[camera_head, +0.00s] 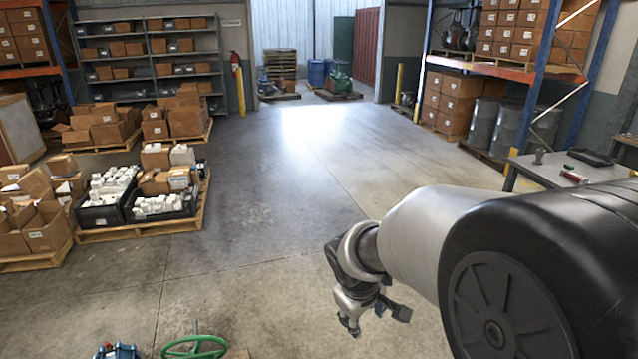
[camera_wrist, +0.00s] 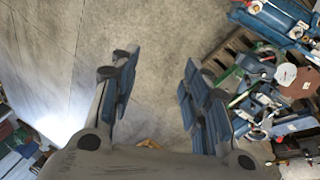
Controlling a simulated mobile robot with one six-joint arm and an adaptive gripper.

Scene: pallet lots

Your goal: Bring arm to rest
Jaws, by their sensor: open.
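My arm reaches in from the right of the head view, with my gripper (camera_head: 372,312) hanging above the concrete floor at the lower middle. In the wrist view my gripper (camera_wrist: 155,90) shows two blue-padded fingers spread wide apart. Nothing is between them except bare floor some way off. The gripper is open and touches nothing that I can see.
A pallet (camera_wrist: 235,50) with blue and green machine parts lies right of the fingers; a green handwheel (camera_head: 195,347) shows at the head view's bottom edge. Loaded pallets (camera_head: 140,228) stand left, a workbench (camera_head: 535,170) right. The central floor (camera_head: 270,190) is clear.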

